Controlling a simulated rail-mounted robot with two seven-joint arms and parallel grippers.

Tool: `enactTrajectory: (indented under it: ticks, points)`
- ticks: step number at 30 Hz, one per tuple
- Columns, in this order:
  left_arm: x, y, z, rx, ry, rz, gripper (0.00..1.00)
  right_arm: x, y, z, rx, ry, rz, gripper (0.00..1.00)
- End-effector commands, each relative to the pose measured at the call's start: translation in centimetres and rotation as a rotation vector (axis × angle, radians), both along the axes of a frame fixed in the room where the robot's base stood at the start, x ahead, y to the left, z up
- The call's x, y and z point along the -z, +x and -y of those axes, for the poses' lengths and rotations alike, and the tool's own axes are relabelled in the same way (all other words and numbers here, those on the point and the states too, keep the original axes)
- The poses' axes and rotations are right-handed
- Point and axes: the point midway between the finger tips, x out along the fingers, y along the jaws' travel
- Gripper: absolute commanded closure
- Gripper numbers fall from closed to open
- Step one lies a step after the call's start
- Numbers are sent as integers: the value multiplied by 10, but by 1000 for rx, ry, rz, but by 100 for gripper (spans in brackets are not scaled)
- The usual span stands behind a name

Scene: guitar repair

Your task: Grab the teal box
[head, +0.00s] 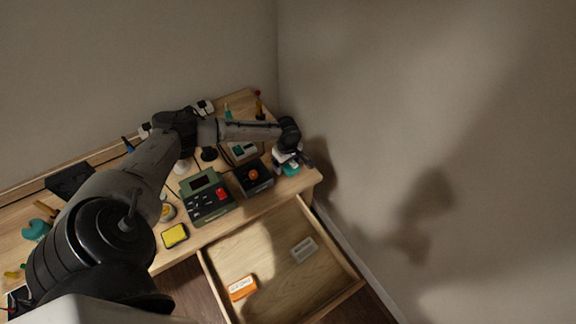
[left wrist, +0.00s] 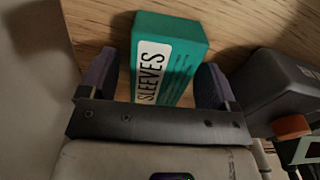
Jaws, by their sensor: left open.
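The teal box (left wrist: 180,52) lies on the wooden surface in the left wrist view, with a white label reading "SLEEVES". My left gripper (left wrist: 158,85) is open, with one dark finger on each side of the box and the near part of the box between them. I cannot tell whether the fingers touch it. In the head view, my left gripper (head: 298,163) is over the right end of the desk, and a teal patch of the box (head: 291,169) shows under it. My right gripper is not in view.
A dark device with an orange knob (head: 254,175) stands left of the gripper. A green device with a red part (head: 208,197) and a yellow box (head: 175,235) are farther left. The open drawer (head: 262,262) holds an orange box (head: 242,287) and a pale box (head: 304,250).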

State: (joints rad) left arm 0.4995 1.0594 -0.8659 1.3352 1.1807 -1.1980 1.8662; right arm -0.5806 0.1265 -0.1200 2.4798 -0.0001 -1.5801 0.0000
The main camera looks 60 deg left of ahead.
Motion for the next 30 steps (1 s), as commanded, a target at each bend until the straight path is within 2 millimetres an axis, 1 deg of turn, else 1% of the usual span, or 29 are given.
enactTrajectory:
  ticks: [4,18,21,30]
  points:
    - [-1,0,0,0,0,1,18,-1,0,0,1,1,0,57]
    - [-1,0,0,0,0,1,63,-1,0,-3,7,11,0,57]
    - [-1,0,0,0,0,1,71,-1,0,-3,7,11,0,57]
    - [-5,0,0,0,0,2,71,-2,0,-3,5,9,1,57]
